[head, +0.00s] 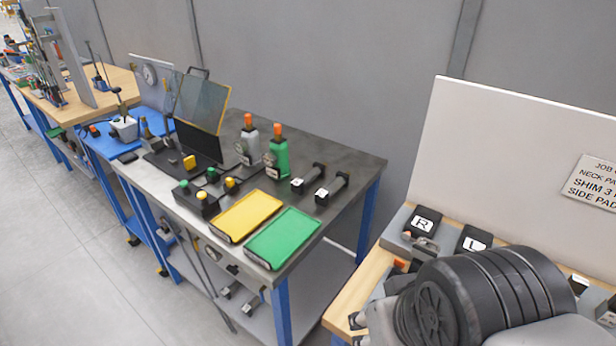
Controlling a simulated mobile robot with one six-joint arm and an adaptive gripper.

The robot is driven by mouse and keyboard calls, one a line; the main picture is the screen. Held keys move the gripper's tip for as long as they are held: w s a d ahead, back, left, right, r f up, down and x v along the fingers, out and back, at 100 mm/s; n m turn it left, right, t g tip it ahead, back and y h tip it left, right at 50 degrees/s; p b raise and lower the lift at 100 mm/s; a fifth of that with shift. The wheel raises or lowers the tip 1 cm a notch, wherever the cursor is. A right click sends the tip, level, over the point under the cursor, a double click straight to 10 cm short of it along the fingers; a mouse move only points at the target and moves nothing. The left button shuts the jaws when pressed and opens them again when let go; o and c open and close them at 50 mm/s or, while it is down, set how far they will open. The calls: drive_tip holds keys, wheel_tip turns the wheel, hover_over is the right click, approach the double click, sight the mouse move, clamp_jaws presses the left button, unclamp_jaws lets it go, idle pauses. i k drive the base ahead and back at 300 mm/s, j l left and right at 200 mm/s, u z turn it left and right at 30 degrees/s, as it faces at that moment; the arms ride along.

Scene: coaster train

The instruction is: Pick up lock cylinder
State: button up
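Two short black cylinders with pale labels lie side by side on the dark table top, right of the green bottle: a left one (309,179) and a right one (332,189). They look like lock cylinders, but I cannot read their labels. Both lie on their sides, apart from each other, with nothing holding them. Similar dark parts (250,303) lie on the shelf below, too small to tell. My gripper is not in view.
A yellow tray (247,216) and a green tray (282,238) lie at the table's front edge. A grey bottle (249,145), a green bottle (278,158) and a black button box (197,198) stand near. A large black ribbed round object (490,292) fills the lower right.

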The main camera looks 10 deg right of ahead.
sight(298, 186)
drive_tip(key=i+j, duration=0.35)
drive_tip(key=i+j+z, duration=0.15)
drive_tip(key=i+j, duration=0.15)
drive_tip(key=j, duration=0.2)
drive_tip(key=i+j, duration=0.35)
drive_tip(key=i+j+z, duration=0.1)
drive_tip(key=i+j, duration=0.2)
drive_tip(key=j, duration=0.25)
